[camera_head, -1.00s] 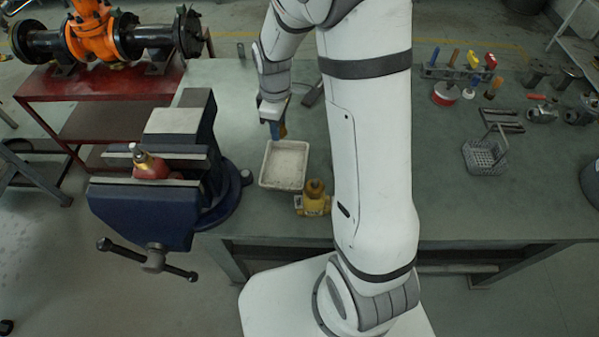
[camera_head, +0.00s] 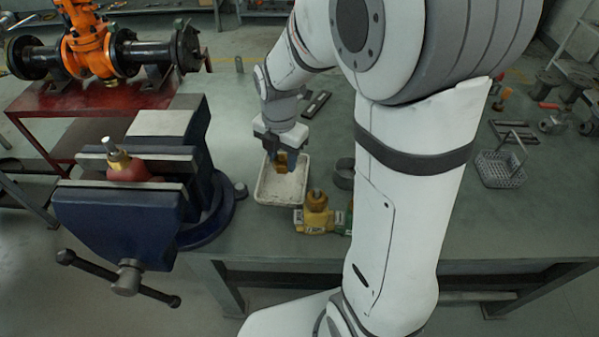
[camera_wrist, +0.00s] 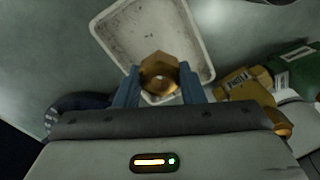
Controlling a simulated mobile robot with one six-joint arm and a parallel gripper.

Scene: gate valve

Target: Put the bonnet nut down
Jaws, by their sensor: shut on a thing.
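The brass bonnet nut (camera_wrist: 160,73) is held between the two blue fingers of my gripper (camera_wrist: 158,88) in the wrist view. In the head view my gripper (camera_head: 281,160) is over the white tray (camera_head: 262,195), with the nut (camera_head: 282,163) showing small and brassy at its fingertips. The wrist view shows the tray (camera_wrist: 112,28) beyond the nut, with a bare, speckled floor. The nut looks above the tray; the exact height is hard to tell. A red valve body (camera_head: 128,170) with a brass top sits in the blue vise jaws.
The blue vise (camera_head: 130,222) stands left of the tray. A yellow valve part (camera_head: 316,212) stands just right of the tray, beside a green one (camera_head: 342,222). A dark ring (camera_head: 344,173) and a wire basket (camera_head: 500,169) are farther right on the bench.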

